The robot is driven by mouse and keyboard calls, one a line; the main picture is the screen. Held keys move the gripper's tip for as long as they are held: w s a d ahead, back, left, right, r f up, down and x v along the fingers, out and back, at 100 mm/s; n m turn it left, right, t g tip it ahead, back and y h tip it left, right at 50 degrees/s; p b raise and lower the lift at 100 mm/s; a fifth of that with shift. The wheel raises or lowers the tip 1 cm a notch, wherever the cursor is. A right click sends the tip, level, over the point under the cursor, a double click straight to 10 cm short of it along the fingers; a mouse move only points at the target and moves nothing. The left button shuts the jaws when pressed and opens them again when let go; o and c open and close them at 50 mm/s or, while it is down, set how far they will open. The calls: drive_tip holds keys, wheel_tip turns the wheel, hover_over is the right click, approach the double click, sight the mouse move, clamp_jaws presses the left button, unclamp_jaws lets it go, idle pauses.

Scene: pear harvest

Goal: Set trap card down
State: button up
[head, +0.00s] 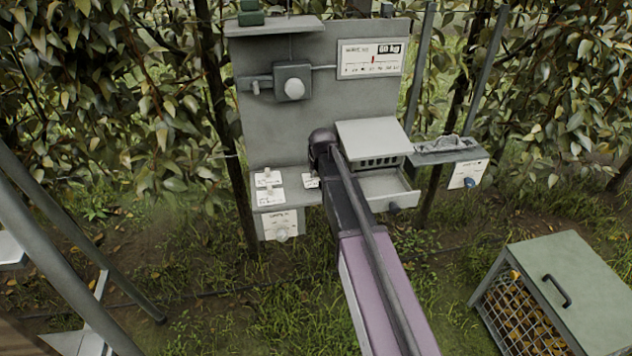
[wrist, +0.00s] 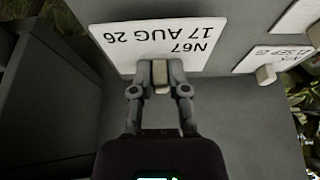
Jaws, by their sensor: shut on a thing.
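The trap card (wrist: 125,38) is white with black print, "N67" and "17 AUG 26", upside down in the wrist view. My gripper (wrist: 160,82) is shut on the pale upright tab on the card's edge. In the head view a small part of the card (head: 311,182) shows left of my arm, over the grey station's lower shelf; my arm hides the rest and most of the gripper. The card lies roughly flat over the grey surface; I cannot tell whether it touches it.
A hooded box (head: 372,138) and open drawer (head: 385,186) stand right of my arm. A green-lidded crate (head: 585,275) stands lower right.

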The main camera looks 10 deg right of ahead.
sight(317, 178)
drive_tip(key=shift+f+b, duration=1.05)
drive_tip(key=shift+f, duration=0.3)
drive_tip(key=shift+f, duration=0.15)
drive_tip(key=o, duration=0.7)
drive_tip(key=shift+o, duration=0.2)
drive_tip(key=shift+r, duration=0.2)
drive_tip(key=p+v, duration=1.1)
drive_tip(key=v, duration=0.1)
drive_tip(key=shift+s, duration=0.1)
drive_tip(key=s+f+g, duration=0.1)
drive_tip(key=s+g, duration=0.3)
drive_tip(key=s, duration=2)
drive_tip(key=shift+a+f+g, duration=0.2)
drive_tip(key=shift+a+g, duration=0.1)
drive_tip(key=shift+a, duration=0.15)
